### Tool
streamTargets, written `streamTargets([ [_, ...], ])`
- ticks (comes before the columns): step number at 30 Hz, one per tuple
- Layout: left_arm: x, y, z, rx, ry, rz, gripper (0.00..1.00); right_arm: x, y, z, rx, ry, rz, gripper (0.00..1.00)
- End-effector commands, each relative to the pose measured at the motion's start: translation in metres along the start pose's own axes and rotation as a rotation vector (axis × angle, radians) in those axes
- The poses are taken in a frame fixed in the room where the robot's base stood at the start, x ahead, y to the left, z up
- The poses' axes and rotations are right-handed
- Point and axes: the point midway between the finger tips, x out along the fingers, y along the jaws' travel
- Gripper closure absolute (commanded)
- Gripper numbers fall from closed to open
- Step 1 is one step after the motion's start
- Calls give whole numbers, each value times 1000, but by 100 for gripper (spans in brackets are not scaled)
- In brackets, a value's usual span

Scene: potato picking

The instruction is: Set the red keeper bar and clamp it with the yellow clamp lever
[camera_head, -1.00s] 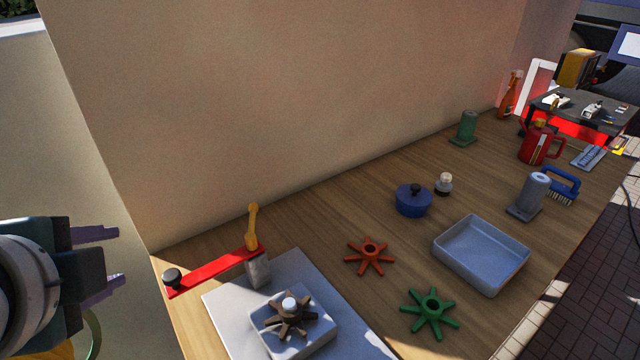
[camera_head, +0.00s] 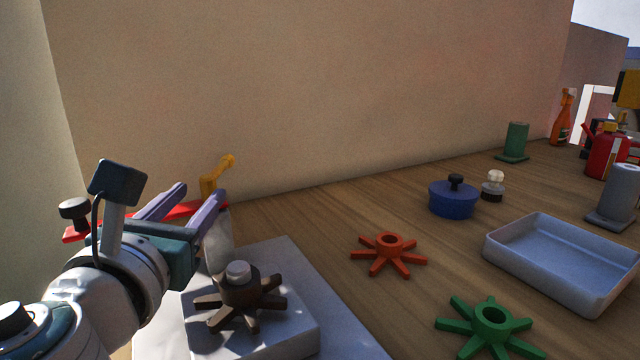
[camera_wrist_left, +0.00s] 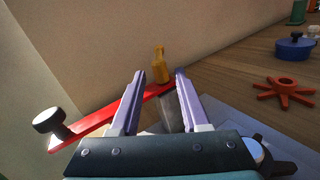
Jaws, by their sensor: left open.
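The red keeper bar (camera_head: 183,211) lies left of the fixture, with a black knob (camera_head: 74,210) at its left end. My left gripper and forearm hide its middle in the head view. In the left wrist view the red bar (camera_wrist_left: 95,122) runs to the grey post (camera_wrist_left: 170,113). The yellow clamp lever (camera_head: 214,177) stands up at the bar's right end; it also shows upright in the left wrist view (camera_wrist_left: 160,68). My left gripper (camera_head: 200,191) is open, its purple fingers pointing toward the lever. I cannot tell whether they touch anything. My right gripper is not in view.
A dark spoked part (camera_head: 240,298) sits on a grey block on the pale plate (camera_head: 345,335). Orange (camera_head: 389,250) and green (camera_head: 490,325) spoked parts, a blue pot (camera_head: 453,199) and a grey tray (camera_head: 575,285) stand to the right. A wall borders the table behind.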

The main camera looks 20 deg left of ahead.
Motion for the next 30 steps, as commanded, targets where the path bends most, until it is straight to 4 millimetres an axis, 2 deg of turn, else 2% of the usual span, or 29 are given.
streamTargets([
  [9,58,1,1,-5,-1,4,54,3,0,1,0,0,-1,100],
  [15,83,1,0,-6,1,3,54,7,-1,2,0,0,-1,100],
  [26,90,1,1,-7,3,2,54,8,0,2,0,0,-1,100],
  [30,90,1,1,-7,3,3,68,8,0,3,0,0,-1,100],
])
